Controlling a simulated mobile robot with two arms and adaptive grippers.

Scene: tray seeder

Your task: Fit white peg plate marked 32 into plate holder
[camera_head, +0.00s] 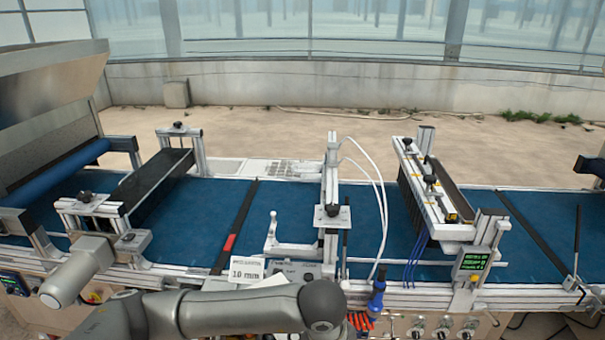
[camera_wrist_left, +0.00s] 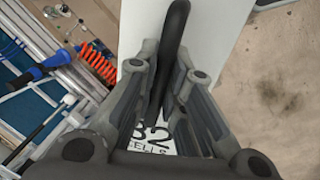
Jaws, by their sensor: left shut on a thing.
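In the left wrist view, my left gripper (camera_wrist_left: 163,72) is shut on the black handle (camera_wrist_left: 176,28) of a white plate (camera_wrist_left: 215,45). The mark "32" and lettering below it show partly between the fingers, and the fingers hide the rest. The plate's pegs are not visible. In the head view my left arm crosses the bottom, and its gripper is not visible there. A white L-shaped bracket (camera_head: 292,248) by the middle post may be the plate holder; I cannot tell for sure. My right gripper is in neither view.
A blue conveyor belt (camera_head: 285,205) runs across the line. A metal post (camera_head: 330,190) with white hoses (camera_head: 377,195) rises mid-belt. A "10 mm" card (camera_head: 246,268) stands at the front edge. A blue-handled tool (camera_head: 377,298) and orange coil (camera_wrist_left: 97,68) are near the front.

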